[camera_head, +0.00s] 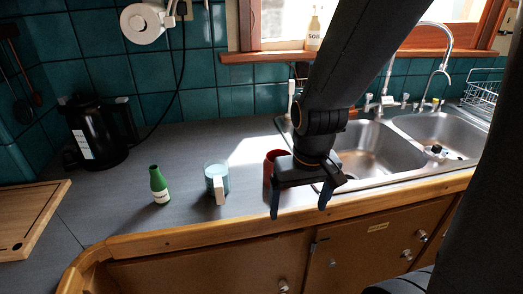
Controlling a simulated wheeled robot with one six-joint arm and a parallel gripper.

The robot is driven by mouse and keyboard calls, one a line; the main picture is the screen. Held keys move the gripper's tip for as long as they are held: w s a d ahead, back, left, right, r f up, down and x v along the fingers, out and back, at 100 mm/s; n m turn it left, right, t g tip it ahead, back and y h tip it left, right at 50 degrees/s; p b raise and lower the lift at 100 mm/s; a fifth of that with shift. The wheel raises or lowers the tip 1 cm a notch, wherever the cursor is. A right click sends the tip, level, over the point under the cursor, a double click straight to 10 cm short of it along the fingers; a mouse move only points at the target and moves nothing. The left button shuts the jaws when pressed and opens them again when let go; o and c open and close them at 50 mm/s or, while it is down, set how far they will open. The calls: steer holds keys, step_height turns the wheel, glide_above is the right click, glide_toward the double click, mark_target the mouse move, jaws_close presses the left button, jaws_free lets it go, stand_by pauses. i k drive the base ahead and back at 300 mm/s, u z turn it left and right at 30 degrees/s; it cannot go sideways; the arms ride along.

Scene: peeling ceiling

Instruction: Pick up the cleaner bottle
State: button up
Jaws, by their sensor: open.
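A small green bottle (158,184) with a white label stands upright on the grey counter, left of the mugs. A pale bottle (314,29) labelled like soap stands on the windowsill, partly hidden by my arm. I cannot tell from the labels which one is the cleaner bottle. My gripper (299,210) points down near the counter's front edge, open with nothing seen between its fingers. It is well to the right of the green bottle and below the pale one.
A blue mug (215,176) stands between the green bottle and my gripper. A red mug (270,166) is partly hidden behind my gripper. A black kettle (97,131) and a wooden board (28,213) are at left. A double sink (373,147) is at right.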

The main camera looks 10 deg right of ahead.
mark_target(159, 185)
steer(key=k, duration=0.25)
steer(key=z, duration=0.85)
steer(key=k, duration=0.85)
steer(key=u, duration=0.9)
steer(key=i, duration=0.5)
